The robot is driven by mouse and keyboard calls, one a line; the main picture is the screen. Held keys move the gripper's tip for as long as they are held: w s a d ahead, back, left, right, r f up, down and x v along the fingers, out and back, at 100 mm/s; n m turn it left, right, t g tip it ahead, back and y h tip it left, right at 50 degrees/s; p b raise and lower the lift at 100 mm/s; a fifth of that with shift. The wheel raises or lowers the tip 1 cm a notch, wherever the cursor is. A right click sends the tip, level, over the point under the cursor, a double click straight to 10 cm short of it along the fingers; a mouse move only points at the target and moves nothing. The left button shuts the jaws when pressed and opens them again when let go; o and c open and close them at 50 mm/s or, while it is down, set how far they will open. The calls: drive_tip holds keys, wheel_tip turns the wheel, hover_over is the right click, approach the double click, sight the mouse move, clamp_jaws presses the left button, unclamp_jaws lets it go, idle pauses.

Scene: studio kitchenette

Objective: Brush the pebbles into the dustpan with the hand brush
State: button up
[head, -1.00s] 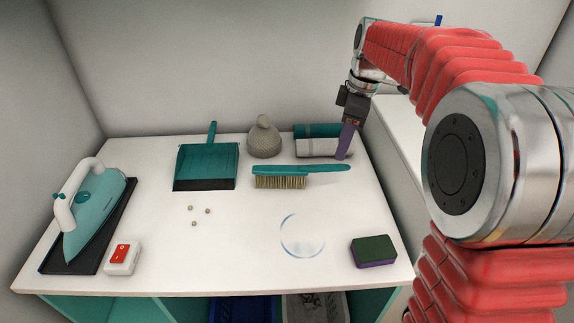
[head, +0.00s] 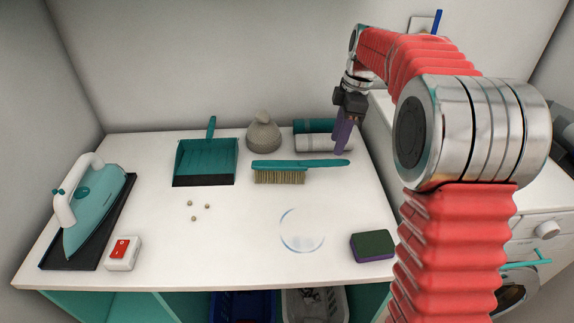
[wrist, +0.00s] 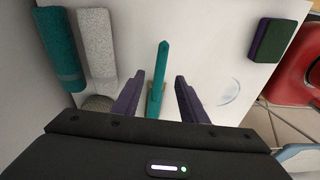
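The hand brush (head: 300,164), teal with tan bristles, lies on the white table, its handle pointing right. Three small pale pebbles (head: 193,218) lie on the table left of and in front of the brush. The teal dustpan (head: 207,159) lies behind the pebbles, its dark lip facing them and its handle toward the wall. My gripper (head: 341,150) is above the right end of the brush handle. In the wrist view its purple fingers (wrist: 159,80) are spread, with the teal handle (wrist: 162,65) seen between them, apart from both. The bristles are mostly hidden there.
Rolled teal (head: 316,126) and grey (head: 318,144) towels and a grey knobbed object (head: 263,133) stand along the wall. An iron (head: 92,203), a red-switch box (head: 123,253), a clear round disc (head: 302,230) and a sponge (head: 372,246) surround the free middle.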

sight(331, 160)
drive_tip(key=shift+a+f, duration=0.2)
drive_tip(key=shift+f, duration=1.15)
drive_tip(key=shift+a+f, duration=0.25)
drive_tip(key=shift+f, duration=1.1)
drive_tip(key=shift+a+f, duration=0.2)
drive_tip(key=shift+f, duration=1.15)
drive_tip(key=shift+c, duration=0.5)
clamp_jaws()
drive_tip(key=shift+r, duration=0.1)
wheel_tip(331, 160, up, 12)
